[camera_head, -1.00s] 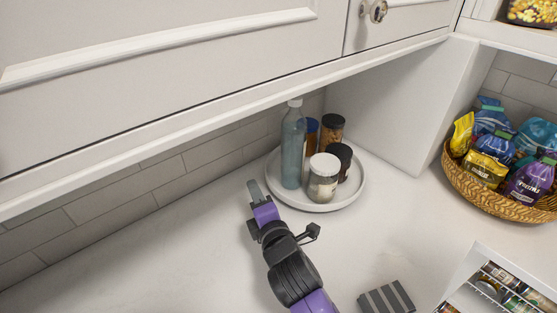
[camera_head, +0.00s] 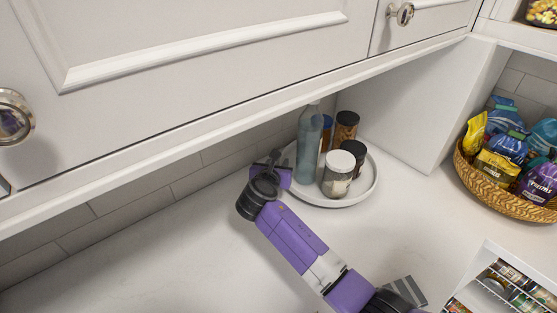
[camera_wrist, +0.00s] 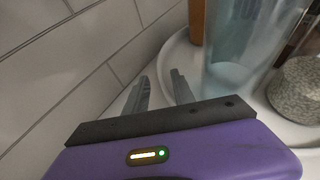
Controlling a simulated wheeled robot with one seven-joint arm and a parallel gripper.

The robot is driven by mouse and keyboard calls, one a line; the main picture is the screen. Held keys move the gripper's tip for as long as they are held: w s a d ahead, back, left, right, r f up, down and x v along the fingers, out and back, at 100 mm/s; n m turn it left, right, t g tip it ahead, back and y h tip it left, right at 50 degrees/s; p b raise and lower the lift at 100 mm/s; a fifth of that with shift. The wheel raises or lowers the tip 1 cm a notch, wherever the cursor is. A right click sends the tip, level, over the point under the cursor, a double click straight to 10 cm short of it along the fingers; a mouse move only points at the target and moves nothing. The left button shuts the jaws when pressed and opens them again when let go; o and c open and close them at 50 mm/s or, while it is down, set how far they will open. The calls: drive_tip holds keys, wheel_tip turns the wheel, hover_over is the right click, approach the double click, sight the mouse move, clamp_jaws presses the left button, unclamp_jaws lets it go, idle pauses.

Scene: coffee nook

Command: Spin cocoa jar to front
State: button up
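A round white turntable tray (camera_head: 350,196) stands in the counter's back corner. On it are a tall blue-grey bottle (camera_head: 310,145), a white-lidded jar (camera_head: 338,176) in front, a dark-lidded jar (camera_head: 354,152), a brown jar (camera_head: 346,126) at the back and an orange-and-blue container (camera_head: 326,130) partly behind the bottle. I cannot read which is cocoa; the brown jar looks most like it. My gripper (camera_head: 275,158) is at the tray's left edge. In the wrist view its fingers (camera_wrist: 159,76) are apart and empty, close to the tray rim (camera_wrist: 170,58); contact is unclear.
A tiled wall (camera_head: 130,213) runs close behind my gripper, under an overhanging cabinet (camera_head: 230,60). A wicker basket of packets (camera_head: 500,190) stands at the right. A grey striped object (camera_head: 405,290) lies near the front. The counter's left front is clear.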

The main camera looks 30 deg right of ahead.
drive_tip(key=shift+x, duration=1.8)
drive_tip(key=shift+s, duration=0.1)
clamp_jaws()
